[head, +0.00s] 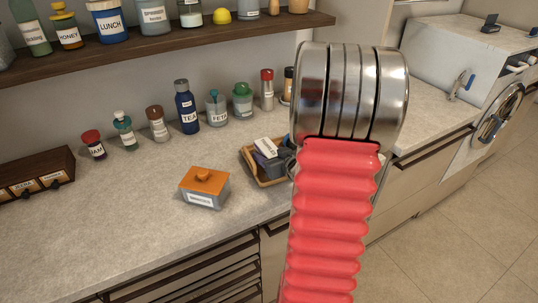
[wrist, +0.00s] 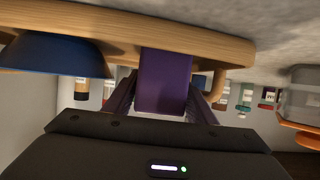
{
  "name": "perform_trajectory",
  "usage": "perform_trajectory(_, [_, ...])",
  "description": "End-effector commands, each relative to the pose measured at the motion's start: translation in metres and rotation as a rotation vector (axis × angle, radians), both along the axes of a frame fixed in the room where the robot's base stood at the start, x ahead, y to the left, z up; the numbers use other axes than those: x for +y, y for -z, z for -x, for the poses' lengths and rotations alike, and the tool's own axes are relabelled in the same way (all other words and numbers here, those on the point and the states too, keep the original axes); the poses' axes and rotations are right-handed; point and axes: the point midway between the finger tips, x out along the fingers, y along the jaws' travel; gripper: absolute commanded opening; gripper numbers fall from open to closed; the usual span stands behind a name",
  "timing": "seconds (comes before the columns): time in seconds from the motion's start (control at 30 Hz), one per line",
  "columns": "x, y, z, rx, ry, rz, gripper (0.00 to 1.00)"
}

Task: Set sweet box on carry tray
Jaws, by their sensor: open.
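A purple box (wrist: 165,82), which may be the sweet box, stands between the fingers of my gripper (wrist: 165,92) in the wrist view. The fingers are open, one on each side of it. The wooden carry tray (wrist: 215,45) spans the top of this view, which looks upside down. The box overlaps the tray's wood; I cannot tell whether it rests on it. In the head view the tray (head: 248,166) lies on the counter, partly hidden by my gripper (head: 267,148) and my red arm. The box is not clearly visible there.
A blue bowl (wrist: 50,55) sits beside the box at the tray. A grey container with an orange lid (head: 204,187) stands left of the tray. Several labelled jars, including a blue tea bottle (head: 187,108), line the wall. The front left counter is clear.

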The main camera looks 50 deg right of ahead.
Motion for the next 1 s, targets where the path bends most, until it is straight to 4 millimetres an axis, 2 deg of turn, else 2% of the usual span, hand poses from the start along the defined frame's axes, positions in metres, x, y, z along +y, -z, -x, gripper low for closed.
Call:
perform_trajectory(0.17, [0.003, -0.006, 0.015, 0.0, 0.003, 0.0, 0.51])
perform_trajectory(0.8, [0.028, -0.039, 0.09, 0.0, 0.004, 0.002, 0.51])
perform_trajectory(1.0, [0.033, -0.045, 0.103, -0.001, 0.0, 0.0, 0.51])
